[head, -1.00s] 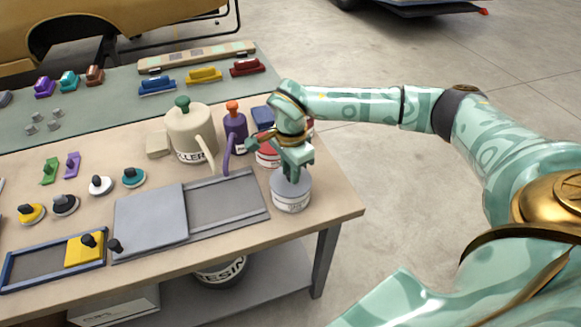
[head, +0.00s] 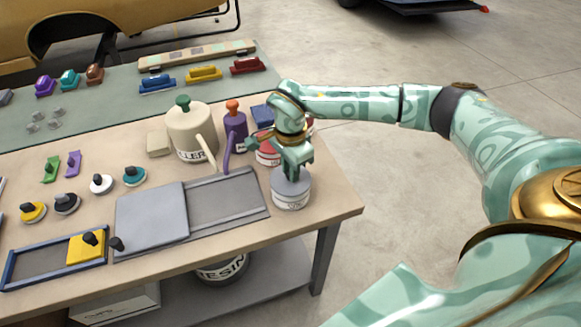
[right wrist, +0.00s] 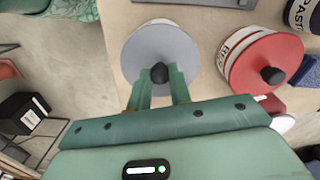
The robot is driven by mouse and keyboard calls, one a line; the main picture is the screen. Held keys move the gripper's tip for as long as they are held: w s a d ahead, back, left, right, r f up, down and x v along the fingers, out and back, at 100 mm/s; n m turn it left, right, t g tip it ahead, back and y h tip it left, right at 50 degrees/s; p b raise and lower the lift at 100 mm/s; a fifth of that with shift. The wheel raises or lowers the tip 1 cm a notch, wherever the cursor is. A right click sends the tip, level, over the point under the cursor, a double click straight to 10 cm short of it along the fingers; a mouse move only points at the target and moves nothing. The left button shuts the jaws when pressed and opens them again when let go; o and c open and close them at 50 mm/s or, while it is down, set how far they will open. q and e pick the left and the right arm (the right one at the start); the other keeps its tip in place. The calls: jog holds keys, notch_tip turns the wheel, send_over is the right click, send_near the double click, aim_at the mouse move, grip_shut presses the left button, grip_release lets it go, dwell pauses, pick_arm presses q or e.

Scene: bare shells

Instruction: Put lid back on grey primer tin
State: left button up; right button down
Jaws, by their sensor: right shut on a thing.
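The grey primer tin (head: 290,202), pale with a printed label, stands upright near the table's right front corner. Its round grey lid (head: 280,187) lies over its mouth, and the lid also shows in the right wrist view (right wrist: 147,45) with a black knob (right wrist: 159,72) at its middle. A pale sliver of tin wall (right wrist: 157,22) shows past the lid's edge. My right gripper (head: 293,171) is above the lid, its fingers shut on the knob. I cannot tell whether the lid is fully seated. My left gripper is out of view.
A red-lidded tin (right wrist: 262,62) stands close behind the grey one, with a purple can (head: 235,128) and a cream filler can (head: 192,135) beyond. A grey sliding panel (head: 152,215) lies to the left. The table edge is close on the right.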

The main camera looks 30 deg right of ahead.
jog(key=shift+r+p, duration=0.1)
jog(key=shift+p, duration=0.2)
jog(key=shift+f, duration=0.2)
dwell(1.0)
jog(key=shift+p, duration=0.45)
dwell(0.4)
jog(key=c, duration=0.7)
grip_release()
notch_tip(320, 180, up, 7)
jog(key=p, duration=0.6)
